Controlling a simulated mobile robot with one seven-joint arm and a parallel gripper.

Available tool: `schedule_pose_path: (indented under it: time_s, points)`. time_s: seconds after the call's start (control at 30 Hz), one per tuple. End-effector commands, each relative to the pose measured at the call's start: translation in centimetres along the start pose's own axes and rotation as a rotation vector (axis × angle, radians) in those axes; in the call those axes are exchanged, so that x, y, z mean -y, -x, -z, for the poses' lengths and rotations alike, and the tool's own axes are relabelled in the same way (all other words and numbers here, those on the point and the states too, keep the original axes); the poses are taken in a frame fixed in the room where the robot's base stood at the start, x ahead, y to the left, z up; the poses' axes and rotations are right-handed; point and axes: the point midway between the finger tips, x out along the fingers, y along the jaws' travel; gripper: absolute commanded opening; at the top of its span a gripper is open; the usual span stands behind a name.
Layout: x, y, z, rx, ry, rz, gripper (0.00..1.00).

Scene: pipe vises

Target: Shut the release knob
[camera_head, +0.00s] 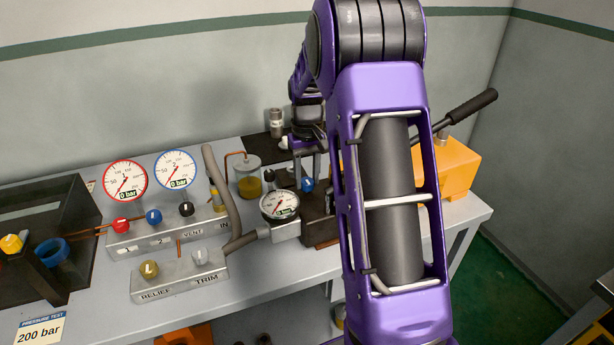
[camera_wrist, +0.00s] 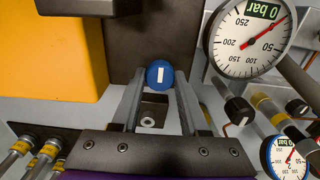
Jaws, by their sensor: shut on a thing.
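A round blue knob (camera_wrist: 159,74) with a white bar mark, apparently the release knob, sits between my fingertips in the wrist view. The white bar stands about upright in that picture. My gripper (camera_wrist: 160,84) is shut on the knob, one finger on each side. In the head view the blue knob (camera_head: 308,184) shows low between the fingers of my gripper (camera_head: 308,173), beside the round gauge. My arm hides much of the pump behind it.
The gauge (camera_head: 280,204) beside the knob reads 0 bar. The red-rimmed (camera_head: 125,181) and blue-rimmed (camera_head: 176,169) gauges also read 0 bar. A valve block (camera_head: 165,227) and RELIEF/TRIM block (camera_head: 180,276) stand left. An orange-yellow box (camera_head: 457,168) and a black-gripped lever (camera_head: 473,107) are right.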

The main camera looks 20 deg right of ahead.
Motion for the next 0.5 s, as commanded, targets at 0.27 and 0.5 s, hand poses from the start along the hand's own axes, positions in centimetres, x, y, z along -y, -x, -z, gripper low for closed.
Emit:
schedule_pose_path:
  time_s: [0.27,0.5]
  points:
    - [-0.02,0.10,0.09,-0.003,-0.003,0.000,0.00]
    - [-0.01,0.07,0.06,-0.002,-0.002,0.000,0.74]
